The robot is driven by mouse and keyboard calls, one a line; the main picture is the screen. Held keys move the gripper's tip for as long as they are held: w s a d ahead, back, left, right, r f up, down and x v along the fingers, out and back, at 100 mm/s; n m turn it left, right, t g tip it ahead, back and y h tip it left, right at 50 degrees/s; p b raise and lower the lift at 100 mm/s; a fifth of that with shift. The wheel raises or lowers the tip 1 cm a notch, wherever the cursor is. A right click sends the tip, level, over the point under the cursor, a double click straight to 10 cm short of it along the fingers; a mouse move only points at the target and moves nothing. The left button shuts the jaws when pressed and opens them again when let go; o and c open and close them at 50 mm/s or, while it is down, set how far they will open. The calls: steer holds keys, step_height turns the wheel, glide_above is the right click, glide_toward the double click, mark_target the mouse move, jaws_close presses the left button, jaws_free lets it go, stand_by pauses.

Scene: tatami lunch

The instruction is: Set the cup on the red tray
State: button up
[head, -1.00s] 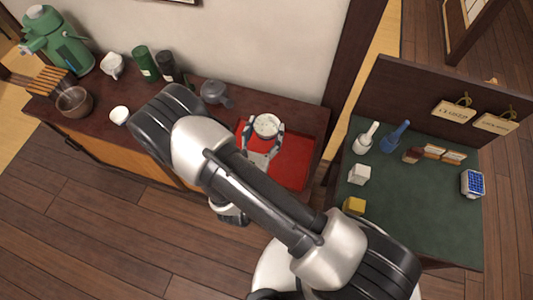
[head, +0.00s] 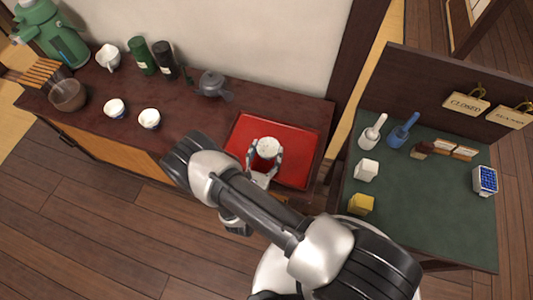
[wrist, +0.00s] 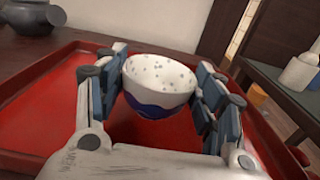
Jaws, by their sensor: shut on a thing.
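The cup (head: 268,145) is small and white, with dark specks inside and a blue pattern low on its outside. It is upright between the fingers of my gripper (head: 265,155), which is shut on it. In the wrist view the cup (wrist: 158,84) sits between both finger pads, with its rim clear. The red tray (head: 302,152) lies on the right part of the dark counter. The cup is over the tray's left-middle part. I cannot tell whether its base touches the tray.
A grey teapot (head: 211,84) stands left of the tray, behind it. Two small cups, one at the left (head: 115,107) and one nearer (head: 149,118), stand on the counter. A green side table (head: 425,200) with several items is at the right. Most of the tray is bare.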

steer(key=shift+f, duration=0.35)
steer(key=shift+f, duration=0.15)
steer(key=o, duration=1.2)
